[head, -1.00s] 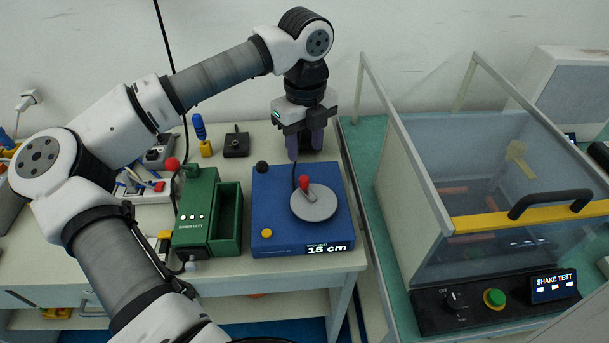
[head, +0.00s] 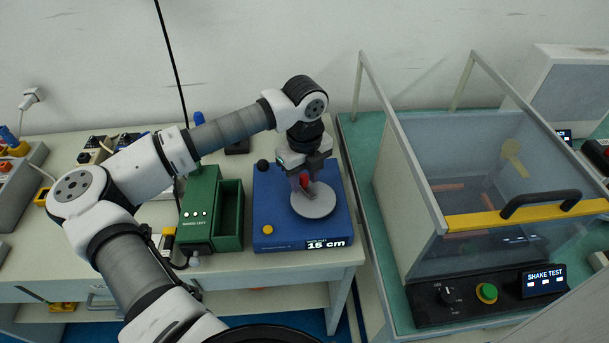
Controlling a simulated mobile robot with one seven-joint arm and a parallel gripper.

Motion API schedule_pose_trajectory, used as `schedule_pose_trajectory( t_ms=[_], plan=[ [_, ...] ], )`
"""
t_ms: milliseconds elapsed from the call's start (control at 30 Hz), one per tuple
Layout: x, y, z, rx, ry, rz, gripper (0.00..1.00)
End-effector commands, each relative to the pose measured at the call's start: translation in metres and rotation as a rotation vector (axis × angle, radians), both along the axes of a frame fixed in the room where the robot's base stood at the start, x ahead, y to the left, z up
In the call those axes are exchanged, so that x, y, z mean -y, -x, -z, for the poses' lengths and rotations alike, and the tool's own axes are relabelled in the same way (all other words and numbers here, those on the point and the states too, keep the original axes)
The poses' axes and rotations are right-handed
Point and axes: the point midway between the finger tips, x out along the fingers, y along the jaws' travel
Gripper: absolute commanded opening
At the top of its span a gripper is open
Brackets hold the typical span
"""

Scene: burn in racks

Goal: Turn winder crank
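The blue winder box (head: 335,226) stands on the bench with a "15 cm" label at its front. Its round grey disc (head: 316,205) carries the crank, and the red crank knob (head: 304,181) shows between my gripper's fingers. My gripper (head: 303,184) points down over the disc, with its fingertips at the knob. The fingers partly hide the knob and crank arm, and I cannot tell if they are closed on it.
A green device with a tray (head: 229,213) stands left of the winder. A black ball knob (head: 262,165) and a yellow button (head: 267,230) are on the winder box. The clear-walled shake test enclosure (head: 500,222) stands to the right.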

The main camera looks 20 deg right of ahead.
Motion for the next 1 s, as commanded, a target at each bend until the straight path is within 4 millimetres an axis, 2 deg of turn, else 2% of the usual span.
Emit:
schedule_pose_trajectory(
  t_ms=[33,267,667,1000],
  plan=[
    [0.0,0.0,0.0,0.0,0.0,0.0,0.29],
    [0.0,0.0,0.0,0.0,0.0,0.0,0.0],
    [0.003,-0.001,0.003,0.002,-0.001,0.072,0.0],
    [0.012,-0.001,0.006,0.004,-0.001,0.336,0.0]
  ],
)
